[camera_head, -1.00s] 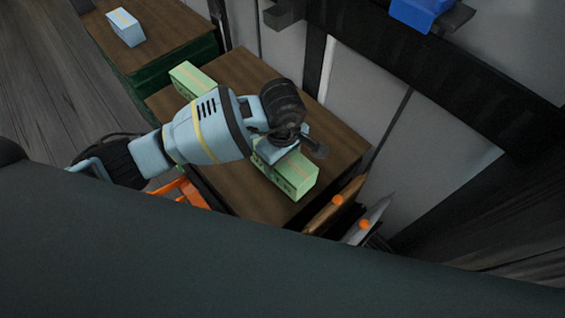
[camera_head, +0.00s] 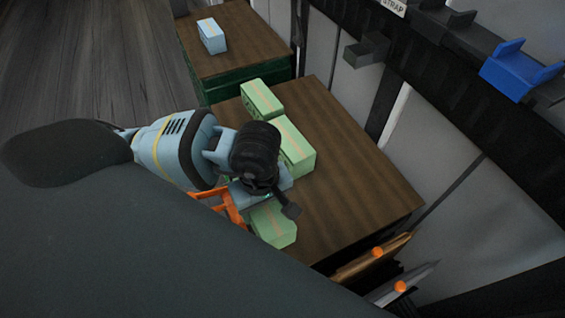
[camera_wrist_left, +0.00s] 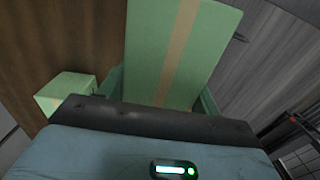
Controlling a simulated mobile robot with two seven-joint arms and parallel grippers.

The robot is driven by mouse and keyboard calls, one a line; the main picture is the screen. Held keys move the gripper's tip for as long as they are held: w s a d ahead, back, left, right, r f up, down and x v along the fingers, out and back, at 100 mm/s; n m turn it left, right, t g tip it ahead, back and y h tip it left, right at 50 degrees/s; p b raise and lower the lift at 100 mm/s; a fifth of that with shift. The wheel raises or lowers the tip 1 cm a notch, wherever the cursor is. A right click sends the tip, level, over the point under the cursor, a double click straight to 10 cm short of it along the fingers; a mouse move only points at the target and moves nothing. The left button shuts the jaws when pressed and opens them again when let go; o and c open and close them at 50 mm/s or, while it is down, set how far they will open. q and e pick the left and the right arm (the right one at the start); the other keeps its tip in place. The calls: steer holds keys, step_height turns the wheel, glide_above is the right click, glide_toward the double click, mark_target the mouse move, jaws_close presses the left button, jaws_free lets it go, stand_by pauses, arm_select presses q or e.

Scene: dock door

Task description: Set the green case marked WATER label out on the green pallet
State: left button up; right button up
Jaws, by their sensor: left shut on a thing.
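A pale green case (camera_head: 273,224) with a tan stripe is in my left gripper (camera_head: 262,196), at the left front edge of a brown wooden top. In the left wrist view the held case (camera_wrist_left: 183,50) fills the upper middle between the fingers (camera_wrist_left: 160,98), with wood to its left and grey floor to its right. No WATER marking is readable on it. Two similar green cases, a farther one (camera_head: 262,98) and a nearer one (camera_head: 295,150), stand on the wooden top. A dark green base (camera_head: 250,83) shows under the far wooden top; I cannot tell if it is the green pallet. My right gripper is out of view.
A light blue case (camera_head: 212,36) stands on the far wooden top (camera_head: 255,40). The near wooden top (camera_head: 345,170) is bare on its right. Orange bars (camera_head: 232,208) are beside its left edge. A wall with a blue bracket (camera_head: 515,70) is on the right.

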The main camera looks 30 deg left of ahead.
arm_select(q)
steer(key=shift+s+a+r, duration=0.1)
steer(key=shift+s+a, duration=0.2)
